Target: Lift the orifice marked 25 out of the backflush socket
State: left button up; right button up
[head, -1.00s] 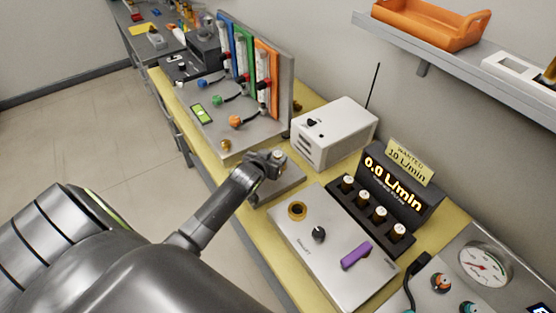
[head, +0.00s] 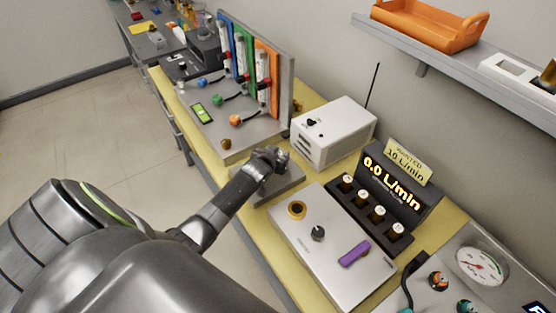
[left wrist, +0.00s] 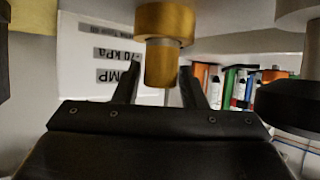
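My left gripper (head: 274,157) is over the grey block (head: 270,190) on the bench, in front of the white box. In the left wrist view, its two dark fingers (left wrist: 161,85) stand apart. A brass piece (left wrist: 160,60), apparently the orifice, is between and just beyond them. It has a wide collar, a pale ring and a narrower stem, with a gap visible on both sides of the stem. Its number does not show. In the head view the gripper hides the orifice and its socket. My right gripper is out of view.
The white box (head: 335,132) with an antenna stands just behind the gripper. A flowmeter panel (head: 285,95) is at left. To the right are a silver unit (head: 330,250) with a purple handle and a black rack (head: 360,208) of several orifices. Bare floor lies left.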

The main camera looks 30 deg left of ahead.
pick_arm(q)
jog(key=c, duration=0.7)
jog(key=shift+r, duration=0.1)
